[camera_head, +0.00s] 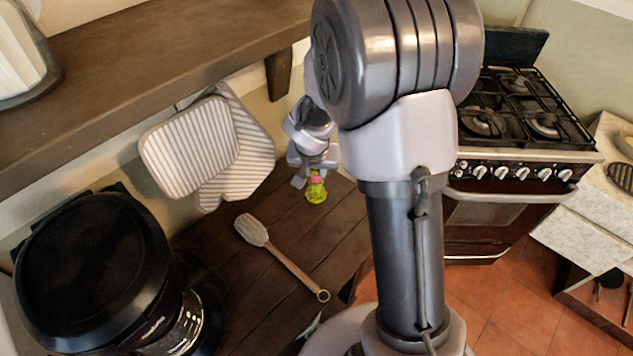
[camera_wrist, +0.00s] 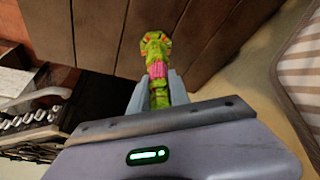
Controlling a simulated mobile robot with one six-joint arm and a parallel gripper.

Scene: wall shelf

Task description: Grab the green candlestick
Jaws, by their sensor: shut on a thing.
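The green candlestick (camera_head: 316,191) is yellow-green with a pink band. In the head view it shows just below my gripper (camera_head: 315,172), over the dark wooden counter (camera_head: 345,225). In the wrist view the candlestick (camera_wrist: 156,50) stands out beyond the fingers of my gripper (camera_wrist: 158,92). The two grey fingers are shut on it, one on each side, near its pink part. The part between the fingers is partly hidden. I cannot tell whether the candlestick touches the counter.
A slotted spatula (camera_head: 283,261) lies on the counter. A black coffee machine (camera_head: 95,270) stands at lower left. Striped pot holders (camera_head: 190,148) hang on the wall under a wooden shelf (camera_head: 150,75). A gas stove (camera_head: 520,140) stands at right.

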